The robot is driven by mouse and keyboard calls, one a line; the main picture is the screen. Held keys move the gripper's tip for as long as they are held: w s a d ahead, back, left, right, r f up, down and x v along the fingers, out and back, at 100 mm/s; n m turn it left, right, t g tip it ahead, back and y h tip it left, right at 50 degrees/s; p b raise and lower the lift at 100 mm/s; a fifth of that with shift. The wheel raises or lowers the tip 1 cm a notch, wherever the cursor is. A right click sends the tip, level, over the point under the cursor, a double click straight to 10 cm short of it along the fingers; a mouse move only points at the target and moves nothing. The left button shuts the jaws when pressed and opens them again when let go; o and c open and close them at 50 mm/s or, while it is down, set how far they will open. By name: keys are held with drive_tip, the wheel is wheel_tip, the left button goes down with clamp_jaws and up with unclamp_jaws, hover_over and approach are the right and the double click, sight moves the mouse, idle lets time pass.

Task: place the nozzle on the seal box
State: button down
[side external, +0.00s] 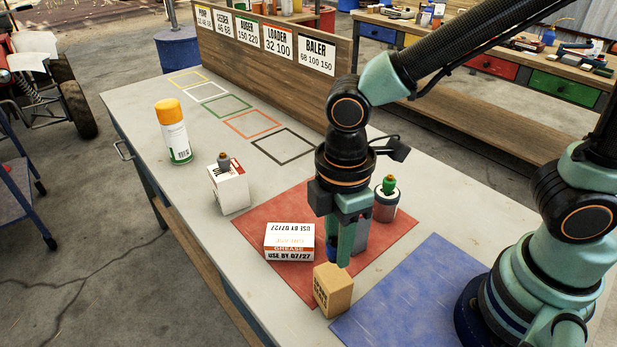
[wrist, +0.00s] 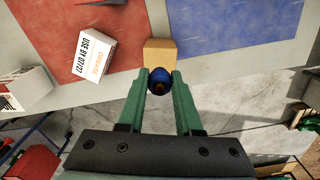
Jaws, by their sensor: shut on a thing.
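My gripper (side external: 340,252) points down and is shut on a blue nozzle (wrist: 160,82). In the side view only a small blue part of the nozzle (side external: 331,252) shows beside the finger. A small brown cardboard box (side external: 326,293), which I take for the seal box, stands upright near the mats' front corners. Its print is too small to read. In the wrist view the box (wrist: 160,50) lies just beyond the fingertips. I cannot tell whether nozzle and box touch.
A white grease box (side external: 289,242) is on the red mat (side external: 262,208), left of my gripper. A can with a green top (side external: 386,200) stands behind it. A white box with a fitting on top (side external: 229,188) and a spray can (side external: 174,132) stand farther left. The blue mat (side external: 415,295) looks clear.

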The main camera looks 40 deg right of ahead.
sight(335, 274)
drive_tip(key=shift+f, duration=2.1)
drive_tip(key=shift+f, duration=0.1)
drive_tip(key=c, duration=0.6)
unclamp_jaws()
wheel_tip(335, 274, up, 12)
drive_tip(key=shift+f, duration=0.1)
drive_tip(key=shift+d+r, duration=0.1)
drive_tip(key=shift+r, duration=0.1)
drive_tip(key=w+d+r+m+t, duration=0.1)
drive_tip(key=d+m+t, duration=0.1)
drive_tip(key=d+m, duration=0.3)
drive_tip(key=w+d+r+m+t, duration=0.1)
drive_tip(key=w+d+m, duration=0.1)
drive_tip(key=d+m, duration=0.2)
drive_tip(key=w+d+r+m+t, duration=0.1)
drive_tip(key=d+m+t, duration=0.1)
drive_tip(key=d+m, duration=0.3)
drive_tip(key=shift+w+d+r+m+t, duration=0.15)
drive_tip(key=shift+d+r, duration=0.05)
drive_tip(key=shift+d, duration=0.85)
drive_tip(key=shift+w+d+r+m+t, duration=0.1)
drive_tip(key=shift+d+r+m+t, duration=0.05)
drive_tip(key=shift+d, duration=0.85)
